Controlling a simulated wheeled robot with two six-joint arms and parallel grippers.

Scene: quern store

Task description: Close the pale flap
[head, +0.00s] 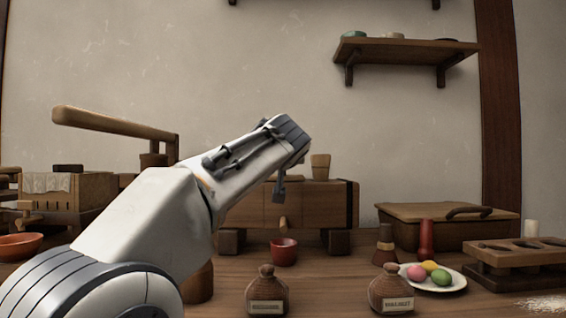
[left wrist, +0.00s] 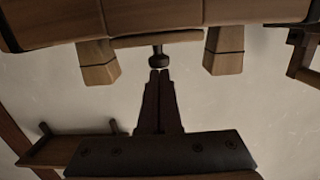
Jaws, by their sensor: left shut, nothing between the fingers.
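The wooden chest (head: 325,205) stands at the back of the table, partly behind my left arm. In the left wrist view the chest (left wrist: 157,15) fills the top edge, with two wooden blocks projecting from it. A thin, lighter wood strip (left wrist: 143,41) between the blocks carries a dark knob; it may be the pale flap, seen nearly edge-on. My left gripper (left wrist: 159,73) is shut and empty, its tips at or very near the knob. I cannot tell whether they touch. In the head view my arm hides most of that gripper. My right gripper is out of view.
A red cup (head: 284,252) stands below the chest's small spout. Two brown jars (head: 267,292) are in front. A plate (head: 449,283) with coloured balls, a lidded box (head: 440,228) and a wooden rack (head: 520,260) are at right. A shelf (head: 405,50) hangs above.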

